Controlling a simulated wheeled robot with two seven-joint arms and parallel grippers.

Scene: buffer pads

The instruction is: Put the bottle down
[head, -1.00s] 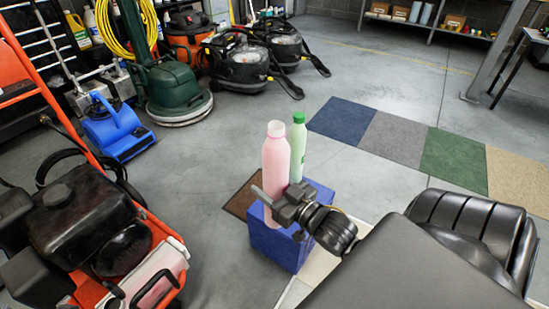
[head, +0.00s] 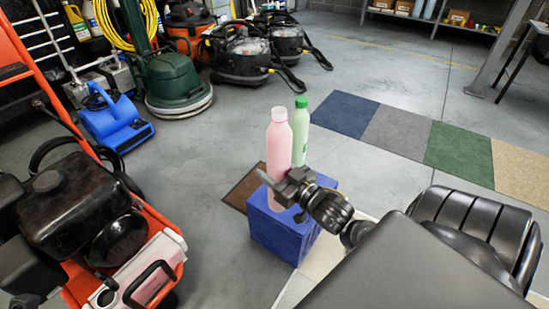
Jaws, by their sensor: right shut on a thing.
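A pink bottle (head: 279,141) stands upright in my right gripper (head: 277,187), which is shut around its lower part. The bottle is in front of the blue box (head: 283,238), near the left of its top; I cannot tell whether its base touches the box. A green bottle (head: 299,134) stands upright just behind and to the right of the pink one, its lower part hidden by the pink bottle and my gripper. My left gripper is not in view.
Floor mats in blue (head: 344,115), grey, green and tan lie in a row at the right. A brown mat (head: 243,189) lies beside the box. An orange machine (head: 110,240) stands at the left. Floor cleaners (head: 172,85) stand at the back. Open floor lies between.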

